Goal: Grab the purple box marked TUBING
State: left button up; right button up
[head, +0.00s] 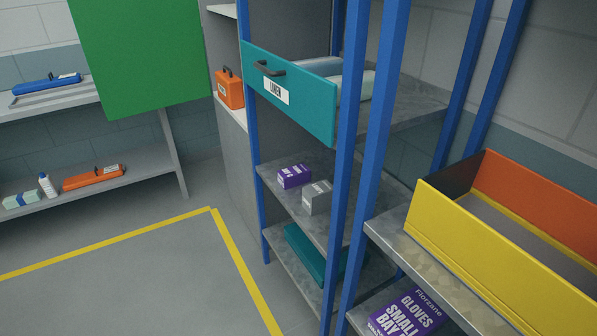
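A small purple box (294,176) with white lettering sits on the middle shelf (330,166) of the blue-posted rack. Its lettering is too small to read surely. A small grey box (317,198) stands just right of it and nearer. A larger purple box (410,312) at the lower right reads GLOVES, SMALL BAY, so its label differs from TUBING. Neither of my grippers is in view.
A teal drawer marked LINEN (292,92) juts out above the middle shelf. Blue posts (369,150) stand right of the boxes. A yellow and orange bin (490,262) is at right. Yellow-lined floor (130,285) is clear at left.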

aim_at(296, 174)
jog(key=i+j+z, duration=0.15)
jog(key=z, duration=0.25)
jog(key=i+j+z, duration=0.1)
jog(key=j+z, duration=0.45)
jog(key=z, duration=0.25)
jog(key=i+j+z, duration=0.1)
jog(key=j+z, duration=0.3)
jog(key=l, duration=0.1)
